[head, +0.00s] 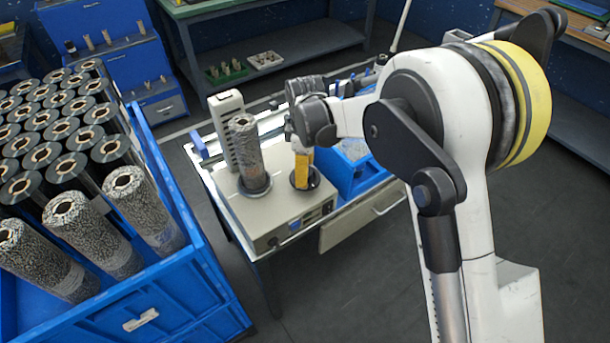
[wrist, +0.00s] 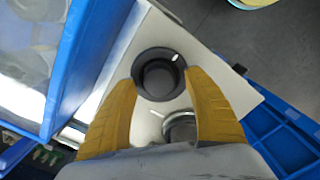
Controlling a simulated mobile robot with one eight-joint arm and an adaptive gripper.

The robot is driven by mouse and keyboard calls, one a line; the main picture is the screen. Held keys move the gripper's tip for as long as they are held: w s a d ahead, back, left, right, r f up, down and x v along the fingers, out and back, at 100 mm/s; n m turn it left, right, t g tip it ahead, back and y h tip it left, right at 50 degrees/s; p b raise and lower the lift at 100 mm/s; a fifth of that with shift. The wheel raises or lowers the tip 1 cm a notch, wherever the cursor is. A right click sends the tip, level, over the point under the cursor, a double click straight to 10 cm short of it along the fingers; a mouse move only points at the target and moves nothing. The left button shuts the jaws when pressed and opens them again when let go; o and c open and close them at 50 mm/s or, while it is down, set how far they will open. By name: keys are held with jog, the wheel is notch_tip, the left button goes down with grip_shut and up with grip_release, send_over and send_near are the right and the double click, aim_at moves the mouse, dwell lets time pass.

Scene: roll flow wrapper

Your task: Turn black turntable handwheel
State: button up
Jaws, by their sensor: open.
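The black handwheel (head: 303,179) is a round dark disc on top of the beige machine (head: 290,220), right of the standing roll. In the wrist view the black handwheel (wrist: 158,76) shows from above, with a raised dark centre and a small white mark at its upper right. My gripper (head: 302,168) points down over it with yellow fingers. In the wrist view my gripper (wrist: 160,80) is open, one finger on each side of the wheel. I cannot tell whether the fingers touch it. My gripper and wrist partly hide the wheel in the head view.
A wrapped roll (head: 249,155) stands close left of my gripper. A blue bin (head: 352,172) is close on the right. A large blue crate (head: 185,292) with many rolls stands at left. A silver round part (wrist: 181,126) is partly hidden by a finger.

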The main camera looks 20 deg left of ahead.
jog(key=shift+f, duration=0.35)
jog(key=c, duration=1.2)
jog(key=m, duration=0.4)
jog(key=shift+m+p, duration=0.3)
jog(key=shift+m, duration=2.6)
